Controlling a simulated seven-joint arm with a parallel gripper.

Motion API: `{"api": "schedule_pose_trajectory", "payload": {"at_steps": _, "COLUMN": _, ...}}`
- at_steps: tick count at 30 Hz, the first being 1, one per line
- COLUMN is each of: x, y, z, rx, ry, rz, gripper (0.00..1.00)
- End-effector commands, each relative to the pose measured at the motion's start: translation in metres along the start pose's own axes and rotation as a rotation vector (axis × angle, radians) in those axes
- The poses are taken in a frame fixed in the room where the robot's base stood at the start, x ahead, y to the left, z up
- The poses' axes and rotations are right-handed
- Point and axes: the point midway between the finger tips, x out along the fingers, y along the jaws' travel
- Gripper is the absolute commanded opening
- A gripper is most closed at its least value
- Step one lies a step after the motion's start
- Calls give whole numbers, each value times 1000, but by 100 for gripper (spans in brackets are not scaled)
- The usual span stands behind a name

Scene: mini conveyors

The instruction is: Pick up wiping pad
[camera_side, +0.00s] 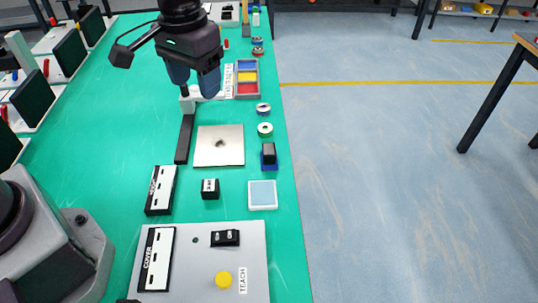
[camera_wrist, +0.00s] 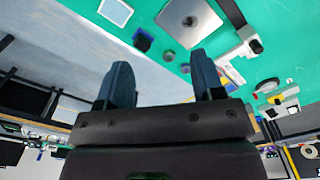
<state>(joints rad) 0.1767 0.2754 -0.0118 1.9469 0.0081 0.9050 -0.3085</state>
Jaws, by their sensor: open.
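A small black block on a blue base (camera_side: 269,156) stands on the green table near its right edge; it looks like the wiping pad. In the wrist view it shows above the fingers as a dark blue block (camera_wrist: 142,40). My gripper (camera_side: 194,88) is open and empty, above the table and farther back than the pad. Its two fingers (camera_wrist: 162,78) stand apart with nothing between them. A square metal plate (camera_side: 206,155) with a dark smudge lies to the left of the pad. A white-framed pale blue square (camera_side: 262,195) lies in front of the pad.
Two small round parts (camera_side: 264,129) sit behind the pad along the table edge. A tray with coloured compartments (camera_side: 247,92) is farther back. A small black cube (camera_side: 210,188) and a grey control panel (camera_side: 200,270) are nearer. Open floor lies to the right.

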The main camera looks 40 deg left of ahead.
Motion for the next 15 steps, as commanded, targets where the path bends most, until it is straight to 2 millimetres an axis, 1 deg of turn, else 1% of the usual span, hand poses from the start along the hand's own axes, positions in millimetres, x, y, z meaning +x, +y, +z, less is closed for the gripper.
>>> {"api": "schedule_pose_trajectory", "payload": {"at_steps": 1, "x": 19, "y": 10, "z": -13, "rx": -35, "ry": -29, "rz": -9, "gripper": 62}}
{"api": "schedule_pose_trajectory", "payload": {"at_steps": 3, "x": 42, "y": 23, "z": -30, "rx": -100, "ry": -54, "rz": -20, "gripper": 62}}
{"api": "schedule_pose_trajectory", "payload": {"at_steps": 6, "x": 73, "y": 39, "z": -50, "rx": -202, "ry": -75, "rz": -33, "gripper": 62}}
{"api": "schedule_pose_trajectory", "payload": {"at_steps": 9, "x": 98, "y": 53, "z": -69, "rx": -315, "ry": -80, "rz": -41, "gripper": 62}}
{"api": "schedule_pose_trajectory", "payload": {"at_steps": 11, "x": 108, "y": 60, "z": -81, "rx": -396, "ry": -70, "rz": -39, "gripper": 62}}
{"api": "schedule_pose_trajectory", "payload": {"at_steps": 12, "x": 109, "y": 63, "z": -90, "rx": -455, "ry": -55, "rz": -31, "gripper": 62}}
{"api": "schedule_pose_trajectory", "payload": {"at_steps": 15, "x": 96, "y": 69, "z": -106, "rx": -570, "ry": -14, "rz": -5, "gripper": 62}}
